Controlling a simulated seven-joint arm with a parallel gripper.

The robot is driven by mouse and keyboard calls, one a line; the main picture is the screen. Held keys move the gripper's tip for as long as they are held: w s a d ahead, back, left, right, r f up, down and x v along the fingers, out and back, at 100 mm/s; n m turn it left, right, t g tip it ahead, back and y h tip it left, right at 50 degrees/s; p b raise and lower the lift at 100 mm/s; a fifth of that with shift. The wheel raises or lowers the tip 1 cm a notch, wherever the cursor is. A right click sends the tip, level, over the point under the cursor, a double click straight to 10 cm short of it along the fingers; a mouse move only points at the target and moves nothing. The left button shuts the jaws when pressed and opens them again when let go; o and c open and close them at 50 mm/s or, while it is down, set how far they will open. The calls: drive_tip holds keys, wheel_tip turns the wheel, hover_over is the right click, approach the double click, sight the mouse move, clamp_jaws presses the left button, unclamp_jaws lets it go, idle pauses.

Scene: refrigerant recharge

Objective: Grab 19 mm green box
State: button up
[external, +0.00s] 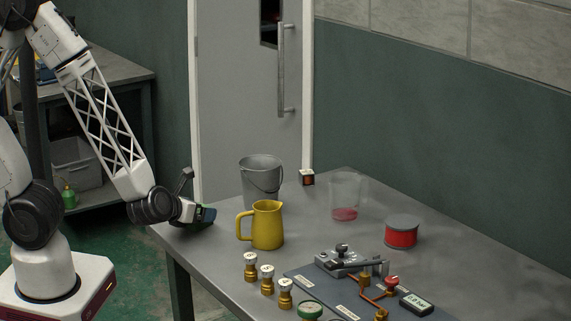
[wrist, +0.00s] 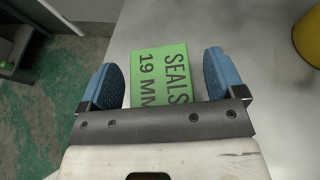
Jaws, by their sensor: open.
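The green box (wrist: 163,70), marked "SEALS 19 MM", lies on the grey table near its left edge in the wrist view. My gripper (wrist: 160,80) is open, with one blue fingertip on each side of the box. A gap shows between the box and the right finger; the left finger is close to the box's left side. The near end of the box is hidden by my gripper. In the external view my gripper (external: 205,214) is low at the table's left corner, and a bit of green shows at its fingers.
A yellow jug (external: 267,225) and a grey bucket (external: 260,182) stand just right of my gripper. Brass fittings (external: 267,279), a clear beaker (external: 345,195), a red tin (external: 402,232) and a valve assembly (external: 345,262) are farther right. The table edge drops off at left.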

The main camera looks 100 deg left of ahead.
drive_tip(key=shift+c, duration=0.4)
drive_tip(key=c, duration=0.9)
drive_tip(key=shift+r, duration=0.1)
drive_tip(key=shift+r, duration=0.8)
wheel_tip(320, 180, up, 2)
drive_tip(key=s+d, duration=0.2)
drive_tip(key=s, duration=0.3)
drive_tip(key=s+d, duration=0.2)
drive_tip(key=s, duration=0.2)
drive_tip(key=s+d+r, duration=0.1)
drive_tip(key=s+d, duration=0.1)
drive_tip(key=s, duration=0.3)
drive_tip(key=shift+s+d+r, duration=0.1)
drive_tip(key=shift+s, duration=0.2)
